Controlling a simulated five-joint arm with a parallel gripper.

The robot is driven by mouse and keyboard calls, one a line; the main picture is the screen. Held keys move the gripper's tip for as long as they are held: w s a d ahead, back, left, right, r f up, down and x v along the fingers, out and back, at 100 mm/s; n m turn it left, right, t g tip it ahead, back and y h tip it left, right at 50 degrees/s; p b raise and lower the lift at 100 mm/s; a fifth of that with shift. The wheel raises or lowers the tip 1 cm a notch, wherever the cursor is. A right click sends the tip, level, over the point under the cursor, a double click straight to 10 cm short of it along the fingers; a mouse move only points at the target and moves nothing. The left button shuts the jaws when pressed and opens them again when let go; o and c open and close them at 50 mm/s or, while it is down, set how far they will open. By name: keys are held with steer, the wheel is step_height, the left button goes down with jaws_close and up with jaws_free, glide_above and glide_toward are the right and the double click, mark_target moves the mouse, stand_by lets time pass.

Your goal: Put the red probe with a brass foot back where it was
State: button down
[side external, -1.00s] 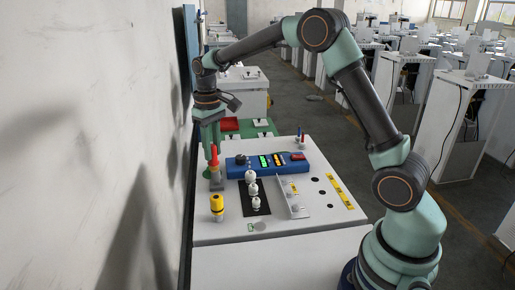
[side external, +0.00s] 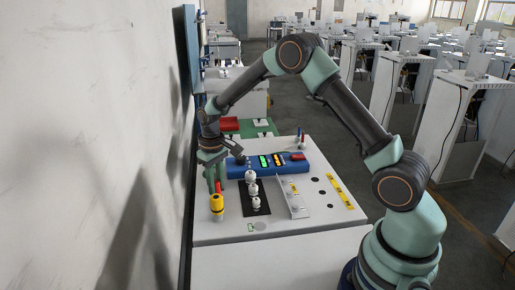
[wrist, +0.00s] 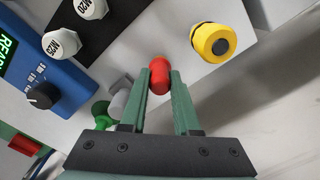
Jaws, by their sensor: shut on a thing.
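The red probe (wrist: 159,76) is between the green fingers of my gripper (wrist: 160,82) in the wrist view. My gripper is shut on it, with a finger against each side. In the side view a small part of the red probe (side external: 219,187) shows low beside my gripper (side external: 213,184), just behind the yellow-capped post. My gripper is low over the left edge of the white bench top. The brass foot is hidden in both views, so I cannot tell whether it touches anything below.
The yellow-capped post (side external: 217,204) stands close in front of the probe. A blue meter (side external: 285,165) and a black strip (side external: 257,209) with white knobs lie to the right. A wall (side external: 90,150) rises close on the left. The bench's front right is clear.

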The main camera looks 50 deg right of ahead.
mark_target(216, 182)
steer(key=c, duration=0.6)
jaws_free()
steer(key=shift+f, duration=0.15)
steer(key=shift+c, duration=0.2)
step_height(216, 182, up, 12)
steer(key=r, duration=0.1)
steer(key=s+a+r+t, duration=0.2)
steer(key=s+r+t, duration=0.1)
steer(key=s+r, duration=0.55)
steer(key=s+a+t, duration=0.1)
steer(key=s+t, duration=0.1)
steer(key=s, duration=0.9)
steer(key=shift+s+a+f+t, duration=0.2)
steer(key=shift+s+a+t, duration=0.1)
steer(key=shift+s, duration=0.1)
